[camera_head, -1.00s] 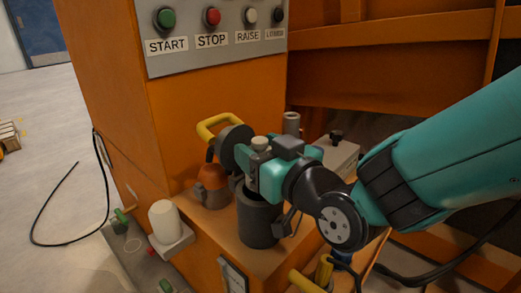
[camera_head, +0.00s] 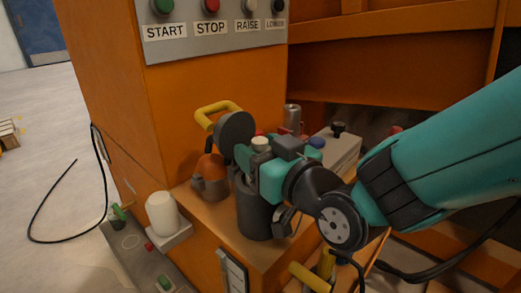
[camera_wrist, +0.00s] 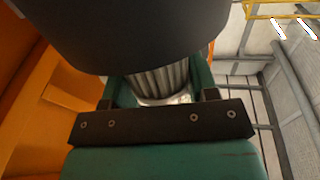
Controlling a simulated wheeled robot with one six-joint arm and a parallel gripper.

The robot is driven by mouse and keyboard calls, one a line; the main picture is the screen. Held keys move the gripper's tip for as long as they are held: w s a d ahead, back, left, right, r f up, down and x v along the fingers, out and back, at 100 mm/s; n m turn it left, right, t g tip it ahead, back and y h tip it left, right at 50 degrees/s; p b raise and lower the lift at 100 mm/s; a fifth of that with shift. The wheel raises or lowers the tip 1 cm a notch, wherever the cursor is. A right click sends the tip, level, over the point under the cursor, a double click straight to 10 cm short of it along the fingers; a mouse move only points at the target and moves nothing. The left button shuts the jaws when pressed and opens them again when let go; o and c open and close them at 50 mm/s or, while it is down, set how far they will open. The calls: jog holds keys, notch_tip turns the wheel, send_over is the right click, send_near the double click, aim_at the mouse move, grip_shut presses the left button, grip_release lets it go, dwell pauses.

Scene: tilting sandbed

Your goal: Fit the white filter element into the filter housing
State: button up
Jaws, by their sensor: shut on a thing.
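My gripper (camera_head: 258,166) is directly over the dark grey filter housing (camera_head: 258,217), on the orange ledge. It is shut on a pale, pleated filter element (camera_wrist: 158,82), visible between the fingers in the wrist view. The element's light top (camera_head: 261,143) shows above the fingers in the head view. In the wrist view the dark housing wall (camera_wrist: 130,35) covers much of the picture and hides part of the element. The element's lower end is hidden; I cannot tell how deep it sits. A dark round lid (camera_head: 236,128) stands raised behind the housing.
A smooth white cylinder (camera_head: 162,213) stands on a small side shelf at left. An orange-topped container (camera_head: 210,178) stands close left of the housing. A yellow handle (camera_head: 218,110) is behind it. A button panel (camera_head: 213,45) is above.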

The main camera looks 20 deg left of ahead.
jog(key=shift+f+b, duration=1.4)
jog(key=shift+f, duration=0.1)
jog(key=shift+r, duration=0.15)
jog(key=shift+r+p, duration=1.95)
jog(key=shift+r, duration=0.45)
jog(key=shift+b, duration=0.5)
jog(key=shift+f+b, duration=2.35)
jog(key=shift+f, duration=0.15)
jog(key=o, duration=1.1)
jog(key=shift+f, duration=0.1)
